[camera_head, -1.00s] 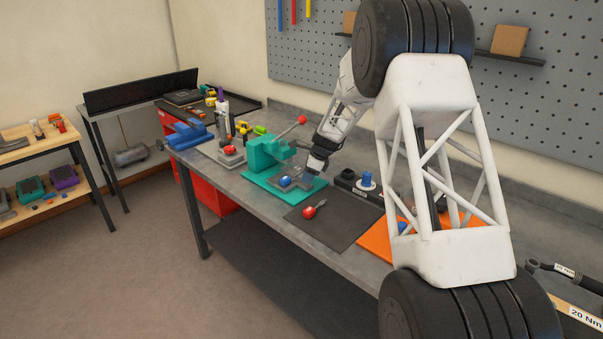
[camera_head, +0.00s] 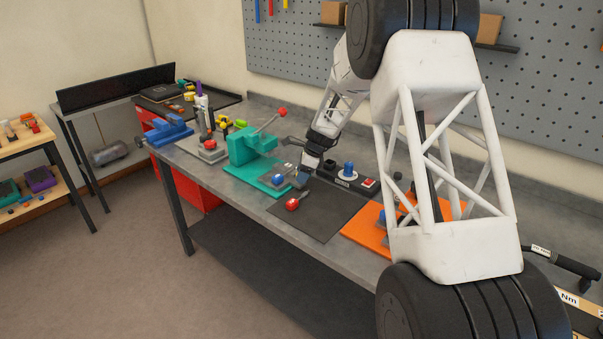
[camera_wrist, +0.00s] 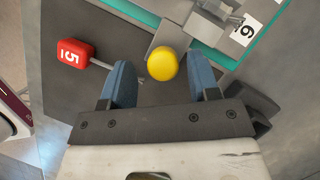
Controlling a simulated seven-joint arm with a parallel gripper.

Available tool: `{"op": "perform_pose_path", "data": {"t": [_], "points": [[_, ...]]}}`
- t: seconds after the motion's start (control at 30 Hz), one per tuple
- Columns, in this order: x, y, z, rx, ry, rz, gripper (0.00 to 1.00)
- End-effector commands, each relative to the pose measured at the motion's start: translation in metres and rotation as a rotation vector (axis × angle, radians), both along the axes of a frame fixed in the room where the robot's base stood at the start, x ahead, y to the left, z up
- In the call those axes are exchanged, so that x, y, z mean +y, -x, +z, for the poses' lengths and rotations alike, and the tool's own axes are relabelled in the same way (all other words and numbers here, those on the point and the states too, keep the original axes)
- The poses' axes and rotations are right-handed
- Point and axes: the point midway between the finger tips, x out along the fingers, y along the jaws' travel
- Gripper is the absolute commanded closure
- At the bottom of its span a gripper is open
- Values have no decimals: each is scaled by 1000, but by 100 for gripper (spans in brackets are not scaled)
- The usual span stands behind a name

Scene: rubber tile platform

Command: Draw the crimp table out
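The teal press (camera_head: 247,148) with a red-tipped lever stands on a teal base (camera_head: 240,180) on the bench. A grey metal slide (camera_wrist: 178,38) comes over the base's teal edge in the wrist view, with a round yellow knob (camera_wrist: 161,65) at its near end; I take this as the crimp table. My gripper (camera_head: 302,180) points down at the base's right front corner. In the wrist view, my gripper's blue fingers (camera_wrist: 161,76) are open, one on each side of the knob, with a gap at both sides. The knob is not visible in the head view.
A red-handled tool marked 5 (camera_wrist: 74,53) lies on the dark mat (camera_head: 320,218), close to my left finger in the wrist view. A black block with a blue knob (camera_head: 347,169) stands behind the mat. An orange plate (camera_head: 365,235) lies to the right.

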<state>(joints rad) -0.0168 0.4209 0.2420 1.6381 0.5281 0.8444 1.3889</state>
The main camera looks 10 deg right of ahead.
Motion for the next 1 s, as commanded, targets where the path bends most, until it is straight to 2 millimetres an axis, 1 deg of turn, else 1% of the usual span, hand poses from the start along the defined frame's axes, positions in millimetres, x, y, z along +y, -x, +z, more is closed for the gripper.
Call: {"op": "perform_pose_path", "data": {"t": [0.27, 0.47, 0.57, 0.8, 1.0], "points": [[1, -1, 1, -2, 0, 0, 44], [-2, -1, 8, -2, -1, 0, 44], [-5, 0, 16, -2, -1, 0, 44], [-18, 2, 44, -3, 0, 0, 44], [-26, 3, 64, -2, -1, -1, 44]]}}
